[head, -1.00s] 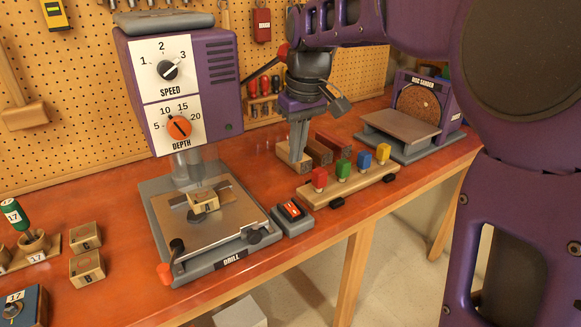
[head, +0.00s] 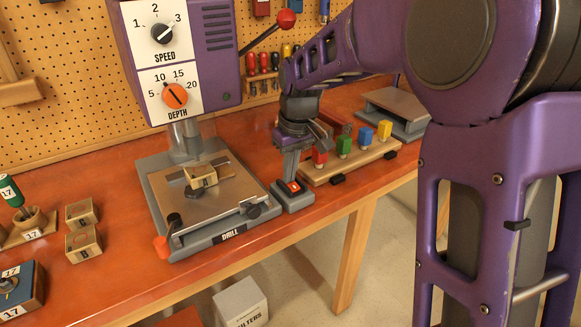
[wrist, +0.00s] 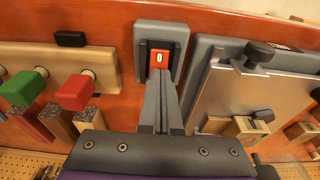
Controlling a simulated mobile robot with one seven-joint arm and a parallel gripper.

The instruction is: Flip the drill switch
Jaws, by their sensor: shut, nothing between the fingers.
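The drill (head: 217,57) stands at the back of the orange bench, with a purple head and SPEED and DEPTH dials. Its switch (head: 294,187) is a red rocker on a grey box at the right of the drill base. In the wrist view the switch (wrist: 159,59) shows a white 0 mark in a dark frame. My gripper (head: 291,180) is shut and empty, pointing down at the switch box. In the wrist view the fingertips of my gripper (wrist: 160,76) are at the rocker's near edge. I cannot tell whether they touch it.
A wooden rack (head: 352,161) with red, green, blue and yellow pieces stands close on the right. A clamped wooden block (head: 201,177) sits on the drill table (head: 190,215). Loose blocks (head: 82,243) lie at left. The pegboard (head: 60,120) rises behind.

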